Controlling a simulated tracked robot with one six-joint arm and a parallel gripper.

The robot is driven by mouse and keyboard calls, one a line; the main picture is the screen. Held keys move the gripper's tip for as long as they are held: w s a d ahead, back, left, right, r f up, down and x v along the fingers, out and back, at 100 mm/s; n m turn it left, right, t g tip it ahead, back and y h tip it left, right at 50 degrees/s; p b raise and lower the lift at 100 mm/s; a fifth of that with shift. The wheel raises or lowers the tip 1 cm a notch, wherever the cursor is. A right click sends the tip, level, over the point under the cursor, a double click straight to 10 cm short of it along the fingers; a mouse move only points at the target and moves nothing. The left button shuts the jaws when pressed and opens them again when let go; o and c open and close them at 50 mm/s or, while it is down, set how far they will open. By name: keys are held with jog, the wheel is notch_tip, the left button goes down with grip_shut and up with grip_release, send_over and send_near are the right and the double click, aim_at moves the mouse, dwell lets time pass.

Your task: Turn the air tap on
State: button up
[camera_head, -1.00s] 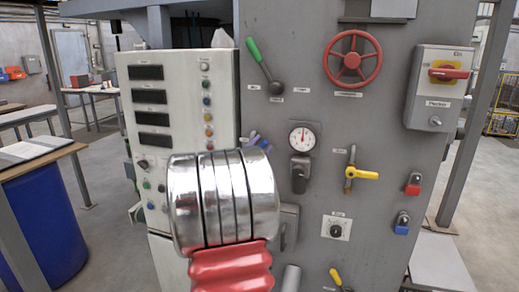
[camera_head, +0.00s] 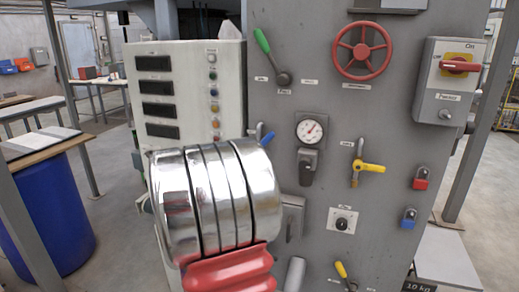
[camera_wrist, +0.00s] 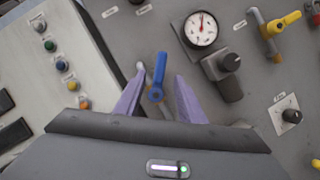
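A blue-handled tap (camera_wrist: 157,80) is on the grey machine panel, and its lever stands nearly upright in the wrist view. No readable label shows which tap is the air tap. My gripper (camera_wrist: 160,78) has two purple fingers, open on either side of the blue lever, with a visible gap on each side. In the head view the blue lever (camera_head: 267,139) peeks out behind my shiny wrist, and my fingers are hidden there. A yellow-handled tap (camera_head: 370,167) on a brass pipe sits further right, its handle pointing right.
A gauge (camera_head: 310,129) with a dark fitting below is close right of the blue tap. A white button panel (camera_head: 195,90) stands left. A green lever (camera_head: 263,42), red handwheel (camera_head: 362,50), red switch (camera_head: 460,66) and padlocks (camera_head: 420,178) are also on the panel.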

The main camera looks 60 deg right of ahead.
jog(key=shift+v, duration=2.25)
jog(key=shift+s+r, duration=0.25)
jog(key=shift+r, duration=0.05)
jog(key=c, duration=0.3)
jog(key=s+r+g, duration=0.1)
jog(key=s+r, duration=0.1)
jog(key=s+r+m+g+y, duration=0.1)
jog(key=s+r, duration=0.1)
jog(key=r, duration=0.1)
jog(key=shift+s+d+m+g, duration=0.25)
jog(key=shift+s+m+g, duration=0.05)
grip_shut()
notch_tip(320, 180, down, 3)
jog(key=n+t+y, duration=0.1)
jog(key=n, duration=0.5)
jog(key=n+t+y, duration=0.1)
jog(key=n+y, duration=0.1)
jog(key=n, duration=0.5)
jog(key=n+y, duration=0.2)
jog(key=n, duration=0.4)
jog(key=shift+s+d+r+n+t, duration=0.1)
jog(key=shift+d+r+n+t, duration=0.1)
jog(key=shift+n+t, duration=0.2)
